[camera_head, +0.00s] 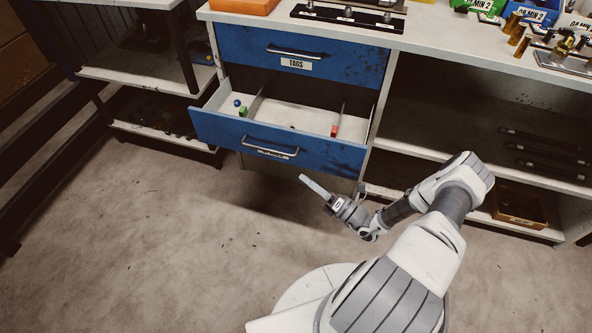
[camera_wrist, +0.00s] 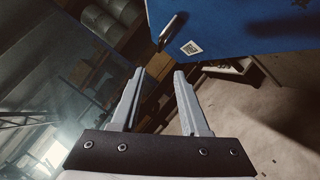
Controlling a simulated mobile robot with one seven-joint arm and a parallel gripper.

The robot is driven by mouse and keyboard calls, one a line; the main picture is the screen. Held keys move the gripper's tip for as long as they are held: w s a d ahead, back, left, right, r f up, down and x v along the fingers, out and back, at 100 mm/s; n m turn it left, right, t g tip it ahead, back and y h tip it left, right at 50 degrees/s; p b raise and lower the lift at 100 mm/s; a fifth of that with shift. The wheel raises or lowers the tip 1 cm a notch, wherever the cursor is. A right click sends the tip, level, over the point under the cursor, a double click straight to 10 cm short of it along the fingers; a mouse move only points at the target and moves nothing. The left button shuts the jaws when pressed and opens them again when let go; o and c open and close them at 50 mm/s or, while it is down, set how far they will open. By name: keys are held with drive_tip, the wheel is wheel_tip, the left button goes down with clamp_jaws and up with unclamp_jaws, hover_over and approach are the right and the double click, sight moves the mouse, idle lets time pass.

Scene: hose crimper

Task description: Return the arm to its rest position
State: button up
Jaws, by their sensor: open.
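My gripper (camera_head: 318,190) is in front of and a little below the open blue drawer (camera_head: 217,129), pointing up and to the left in the head view. In the wrist view my gripper (camera_wrist: 154,88) shows two pale fingers spread apart with nothing between them. The wrist view also shows a blue drawer front (camera_wrist: 235,35) with its metal handle (camera_wrist: 172,30) and a white label beyond the fingers. The gripper is apart from the handle (camera_head: 270,152). My arm reaches up from the bottom right and bends back left at the elbow.
The pulled-out drawer holds a blue ball (camera_head: 237,103), a green block (camera_head: 243,111) and a red block (camera_head: 334,131) between dividers. The TAGS drawer (camera_head: 300,58) above is shut. Shelves (camera_head: 415,148) stand on the right, with a wooden box (camera_head: 520,207). Floor at left is clear.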

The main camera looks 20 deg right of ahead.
drive_tip(key=shift+s+d+f, duration=0.1)
drive_tip(key=shift+s+d, duration=0.15)
drive_tip(key=shift+s, duration=0.15)
drive_tip(key=s+a+r+n+g+h, duration=0.1)
drive_tip(key=s+a+r+n+g, duration=0.2)
drive_tip(key=r+n+g, duration=0.45)
drive_tip(key=s+a+r+n+g+h, duration=0.1)
drive_tip(key=s+a+r+n+g, duration=0.3)
drive_tip(key=r+n, duration=0.7)
drive_tip(key=s+a+r+n+g+h, duration=0.1)
drive_tip(key=a+r+n+g+h, duration=0.15)
drive_tip(key=r+n+g, duration=0.55)
drive_tip(key=s+r+n+t+h, duration=0.4)
drive_tip(key=s+r+n, duration=0.2)
drive_tip(key=r+n, duration=0.15)
drive_tip(key=s+r+n+t+h, duration=0.35)
drive_tip(key=s+r+n, duration=0.25)
drive_tip(key=r, duration=0.3)
wheel_tip(320, 180, up, 18)
drive_tip(key=d+p, duration=0.1)
drive_tip(key=p, duration=1.6)
drive_tip(key=shift+n+t+p, duration=0.3)
drive_tip(key=shift+t+p, duration=0.1)
